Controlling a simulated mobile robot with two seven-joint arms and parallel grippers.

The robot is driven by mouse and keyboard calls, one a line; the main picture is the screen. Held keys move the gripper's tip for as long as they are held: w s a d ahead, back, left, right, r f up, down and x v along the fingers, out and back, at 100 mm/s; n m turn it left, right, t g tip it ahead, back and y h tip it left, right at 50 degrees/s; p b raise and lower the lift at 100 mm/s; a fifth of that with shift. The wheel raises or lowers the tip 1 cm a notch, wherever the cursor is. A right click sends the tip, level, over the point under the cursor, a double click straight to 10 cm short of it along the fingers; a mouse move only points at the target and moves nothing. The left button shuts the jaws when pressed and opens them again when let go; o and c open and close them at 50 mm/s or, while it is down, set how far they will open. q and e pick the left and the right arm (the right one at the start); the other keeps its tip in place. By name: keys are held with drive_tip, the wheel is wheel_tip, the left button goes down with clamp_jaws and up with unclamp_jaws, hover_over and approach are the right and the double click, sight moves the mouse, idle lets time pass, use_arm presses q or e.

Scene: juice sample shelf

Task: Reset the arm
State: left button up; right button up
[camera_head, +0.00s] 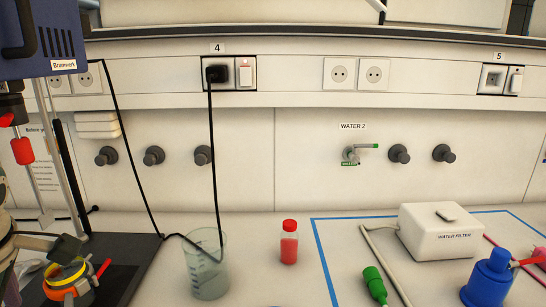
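Grey jointed parts that look like my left arm enter at the left edge. A dark, finger-like piece at their end, probably my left gripper (48,244), is above an orange and yellow fitting (68,281) with a red lever. The parts are cut off and overlap, so I cannot tell whether the gripper is open or whether it holds anything. My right gripper and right arm are not in view. A small bottle of red liquid (289,247) with a red cap stands upright on the bench, apart from any gripper.
A clear beaker (208,275) stands left of the bottle, with a black cable behind it. A blue stirrer unit (45,45) and its black base (125,262) occupy the left. Right are a white water filter (440,231), a green-tipped tube (374,284) and a blue flask-like object (488,279).

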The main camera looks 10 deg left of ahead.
use_arm(q)
drive_tip(key=s+d+m+t+h, duration=0.1)
drive_tip(key=s+d+m, duration=0.3)
drive_tip(key=d+m, duration=0.4)
drive_tip(key=s+d+r+m+t+h, duration=0.15)
drive_tip(key=s+d+m, duration=0.35)
drive_tip(key=m, duration=0.5)
drive_tip(key=s+d+m+h, duration=0.2)
drive_tip(key=s+d+m, duration=0.2)
drive_tip(key=d+m, duration=0.45)
wheel_tip(320, 180, up, 33)
drive_tip(key=m+p, duration=0.1)
drive_tip(key=p, duration=3.2)
drive_tip(key=shift+a+r, duration=0.1)
